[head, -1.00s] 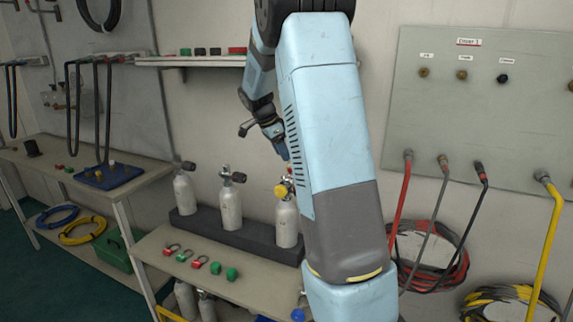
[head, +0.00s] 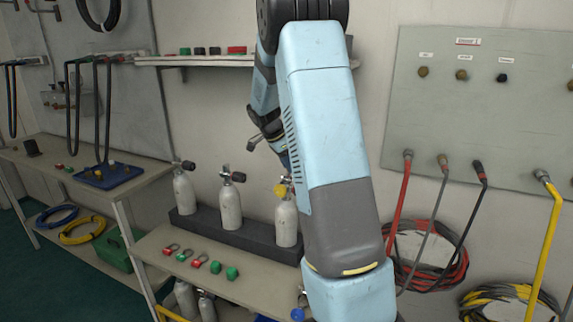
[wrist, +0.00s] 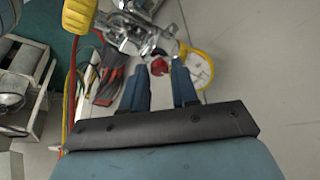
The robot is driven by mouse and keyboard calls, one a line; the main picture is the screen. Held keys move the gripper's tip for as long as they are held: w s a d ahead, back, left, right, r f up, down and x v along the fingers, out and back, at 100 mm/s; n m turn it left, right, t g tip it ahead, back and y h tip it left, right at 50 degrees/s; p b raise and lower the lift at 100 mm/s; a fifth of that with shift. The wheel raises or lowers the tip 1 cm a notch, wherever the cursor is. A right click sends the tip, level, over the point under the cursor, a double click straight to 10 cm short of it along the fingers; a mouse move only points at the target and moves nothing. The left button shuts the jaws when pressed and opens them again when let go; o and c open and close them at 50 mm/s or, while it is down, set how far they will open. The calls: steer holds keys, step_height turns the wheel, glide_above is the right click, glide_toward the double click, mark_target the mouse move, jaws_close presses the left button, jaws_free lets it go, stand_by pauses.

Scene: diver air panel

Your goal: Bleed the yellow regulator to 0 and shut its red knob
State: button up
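The yellow regulator (head: 280,190) sits on top of the right-hand white cylinder (head: 286,224) in the head view, partly hidden by my arm. In the wrist view its metal body (wrist: 135,35) is at the top, with a ridged yellow knob (wrist: 80,14) at the left and a yellow-rimmed gauge (wrist: 199,68) at the right. The small red knob (wrist: 158,67) shows between and just beyond my fingertips. My gripper (wrist: 159,70) is open, with a visible gap on both sides of the red knob. In the head view its fingers are mostly hidden behind my arm.
Two more white cylinders (head: 230,206) (head: 184,192) stand in the dark rack (head: 205,222). Red and green fittings (head: 215,268) lie on the bench in front. A wall panel (head: 480,110) with hanging hoses is at the right.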

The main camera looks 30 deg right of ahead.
jaws_close()
steer(key=n, duration=0.1)
steer(key=n+t, duration=0.1)
steer(key=n, duration=0.2)
steer(key=shift+s+n+t, duration=0.3)
steer(key=shift+t, duration=0.1)
steer(key=n+t, duration=0.1)
steer(key=n, duration=0.1)
steer(key=n+y, duration=0.1)
steer(key=n, duration=0.2)
steer(key=shift+s+d+t, duration=0.2)
steer(key=shift+t, duration=0.2)
steer(key=n, duration=0.2)
steer(key=n+y, duration=0.1)
steer(key=n, duration=0.1)
steer(key=n+t+y, duration=0.1)
steer(key=shift+s+d+n, duration=0.15)
steer(key=shift+d+n, duration=0.1)
steer(key=shift+n, duration=0.15)
steer(key=n+y, duration=0.1)
steer(key=n, duration=0.2)
steer(key=n+y, duration=0.1)
steer(key=n, duration=0.1)
steer(key=shift+d+n, duration=0.15)
steer(key=shift+n, duration=0.25)
